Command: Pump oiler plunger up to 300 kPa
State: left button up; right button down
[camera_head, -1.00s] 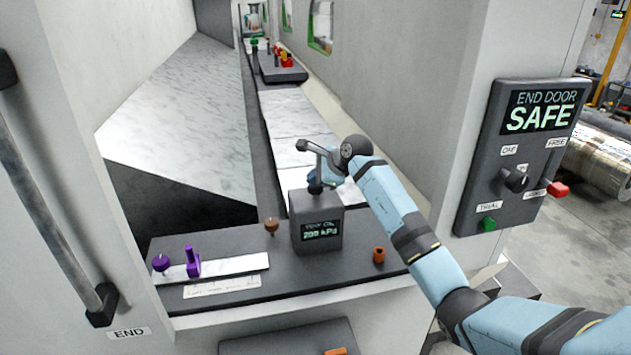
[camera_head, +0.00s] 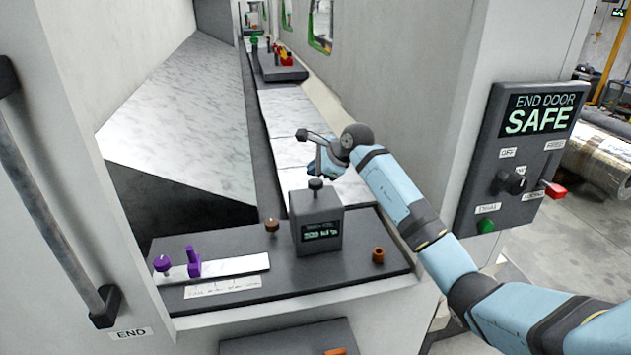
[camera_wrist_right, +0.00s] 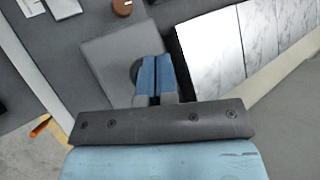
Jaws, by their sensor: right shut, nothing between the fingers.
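The oiler is a dark grey box (camera_head: 317,222) on the grey shelf, with a small display (camera_head: 321,233) on its front. The display's digits are too blurred to read surely. A dark round plunger knob (camera_head: 316,184) stands on top of the box. My right gripper (camera_head: 315,172) is just above the knob, fingers pointing down and shut, holding nothing. In the right wrist view the blue fingers (camera_wrist_right: 156,72) are together over the grey box top (camera_wrist_right: 105,62) and partly hide the dark knob (camera_wrist_right: 135,70). My left gripper is not in view.
Purple parts (camera_head: 193,262) stand on a light strip at left. At right, a panel (camera_head: 520,150) reads END DOOR SAFE. A white wall (camera_head: 410,70) rises behind my right arm.

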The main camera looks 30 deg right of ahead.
aim_at(316, 182)
jog(key=shift+r, duration=0.1)
jog(key=shift+r+p, duration=1.1)
jog(key=shift+r, duration=1.35)
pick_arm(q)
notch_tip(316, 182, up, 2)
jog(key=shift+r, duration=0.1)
pick_arm(e)
jog(key=shift+f, duration=0.1)
dwell(0.4)
